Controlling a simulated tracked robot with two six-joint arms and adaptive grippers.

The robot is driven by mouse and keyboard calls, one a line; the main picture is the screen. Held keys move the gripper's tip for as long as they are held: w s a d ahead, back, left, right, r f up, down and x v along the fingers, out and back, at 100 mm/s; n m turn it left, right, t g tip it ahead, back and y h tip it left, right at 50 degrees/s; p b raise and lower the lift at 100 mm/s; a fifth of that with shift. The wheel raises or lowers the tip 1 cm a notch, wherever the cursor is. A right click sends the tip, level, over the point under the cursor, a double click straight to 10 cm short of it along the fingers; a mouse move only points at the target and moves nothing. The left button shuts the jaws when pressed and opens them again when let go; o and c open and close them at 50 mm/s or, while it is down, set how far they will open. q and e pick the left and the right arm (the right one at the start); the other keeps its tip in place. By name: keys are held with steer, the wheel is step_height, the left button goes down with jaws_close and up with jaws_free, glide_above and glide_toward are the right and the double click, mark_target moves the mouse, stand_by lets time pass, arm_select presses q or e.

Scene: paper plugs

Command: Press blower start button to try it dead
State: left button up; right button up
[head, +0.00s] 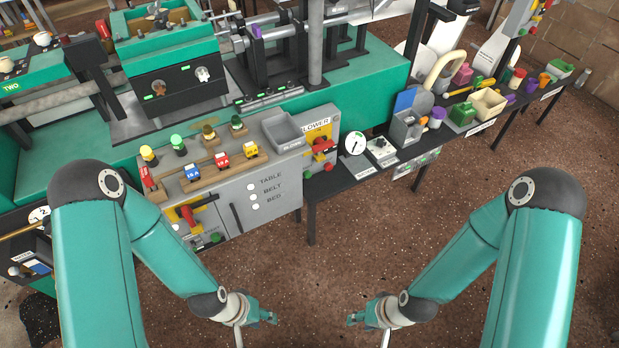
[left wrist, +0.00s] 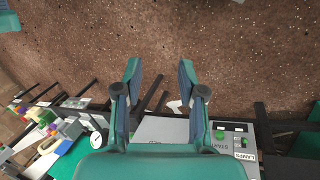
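The blower control box (head: 320,138) is a grey box with a label reading "BLOWER" on top, standing at the right end of the grey bench cabinet. Its front carries a yellow part and small red and green controls (head: 319,157); which one is the start button is too small to tell. My left gripper (head: 272,317) is low in front of the bench, well apart from the box; in the left wrist view its two fingers (left wrist: 159,75) are spread with nothing between them. My right gripper (head: 353,319) is right of it over bare floor; its finger gap is not clear.
The grey cabinet (head: 255,205) reads TABLE, BELT, BED. A grey tray (head: 283,131) sits left of the blower box, and a white dial (head: 355,143) right of it. In the left wrist view, a panel (left wrist: 228,139) has START and LAMPS labels. Open floor (head: 400,220) lies in front.

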arm_select(q)
steer(key=shift+c, duration=0.2)
jaws_close()
stand_by(1.1)
